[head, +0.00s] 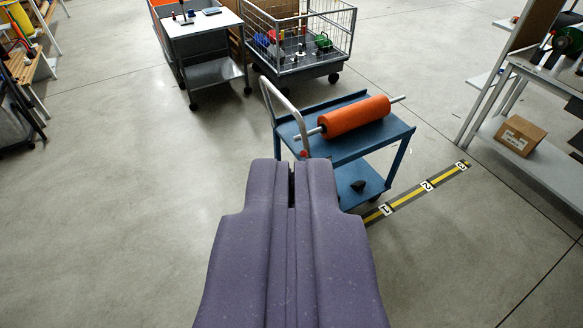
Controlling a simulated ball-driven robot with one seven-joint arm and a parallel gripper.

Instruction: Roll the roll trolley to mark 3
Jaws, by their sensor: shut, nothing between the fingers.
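The roll trolley (380,150) is a blue two-shelf cart with an orange roll (355,116) lying on its top shelf. The trolley's near left corner is hidden.
A wire-sided cart (318,66) and a grey-white table cart (212,72) stand behind the trolley. A shelf bench (552,165) with a cardboard box (519,135) stands at the right. The floor at left and lower right is clear.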

